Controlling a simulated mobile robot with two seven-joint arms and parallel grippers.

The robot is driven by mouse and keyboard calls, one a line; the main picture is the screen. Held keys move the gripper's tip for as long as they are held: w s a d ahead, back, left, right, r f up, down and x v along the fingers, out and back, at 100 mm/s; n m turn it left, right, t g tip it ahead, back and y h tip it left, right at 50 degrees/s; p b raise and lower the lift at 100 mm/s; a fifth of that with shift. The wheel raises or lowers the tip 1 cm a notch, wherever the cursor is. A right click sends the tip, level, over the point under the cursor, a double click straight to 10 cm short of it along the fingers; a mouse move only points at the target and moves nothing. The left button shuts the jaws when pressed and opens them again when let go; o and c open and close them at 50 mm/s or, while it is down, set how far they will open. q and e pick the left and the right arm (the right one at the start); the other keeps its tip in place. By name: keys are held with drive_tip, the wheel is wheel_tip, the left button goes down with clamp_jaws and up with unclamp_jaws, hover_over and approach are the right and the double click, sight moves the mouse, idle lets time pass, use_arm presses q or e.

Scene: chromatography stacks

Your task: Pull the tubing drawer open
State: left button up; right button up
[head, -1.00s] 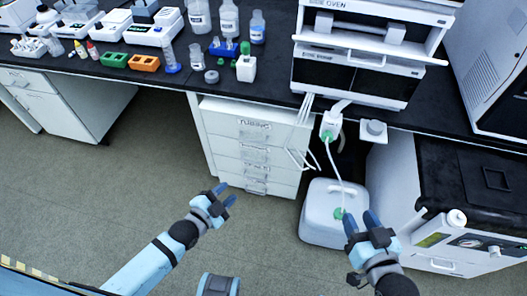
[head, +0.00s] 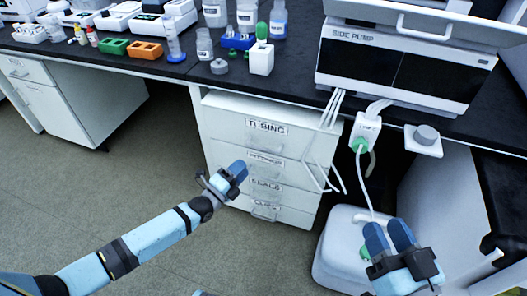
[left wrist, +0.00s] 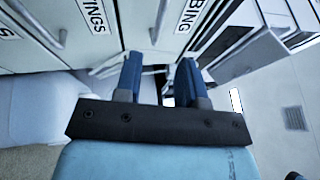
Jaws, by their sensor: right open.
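The tubing drawer (head: 228,121) is the top drawer of a white cabinet under the bench and looks shut. Its "TUBING" label has a pale handle (head: 266,145) just below it. In the left wrist view the drawer's label (left wrist: 208,27) shows at the top right, with a handle (left wrist: 158,22) to its left. My left gripper (head: 238,168) is in front of the cabinet, left of and lower than that handle. Its fingers (left wrist: 159,80) are apart with nothing between them. My right gripper (head: 389,234) is open and empty in front of the white container.
Below are the drawers labelled fittings (head: 265,160) and seals (head: 265,184), and another. White tubes (head: 318,155) hang beside the cabinet's right side. A white container (head: 335,245) stands on the floor at right. The floor left of the cabinet is clear.

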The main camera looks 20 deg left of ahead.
sight(263, 148)
use_arm(q)
drive_tip(key=b+x, duration=0.3)
drive_tip(key=x, duration=0.7)
drive_tip(key=shift+w+d, duration=0.1)
drive_tip(key=shift+w, duration=0.05)
use_arm(e)
drive_tip(key=f+g, duration=0.1)
drive_tip(key=f, duration=0.1)
drive_tip(key=f+g, duration=0.1)
drive_tip(key=f, duration=0.2)
drive_tip(key=shift+a+f, duration=0.1)
drive_tip(key=shift+a, duration=0.1)
use_arm(q)
clamp_jaws()
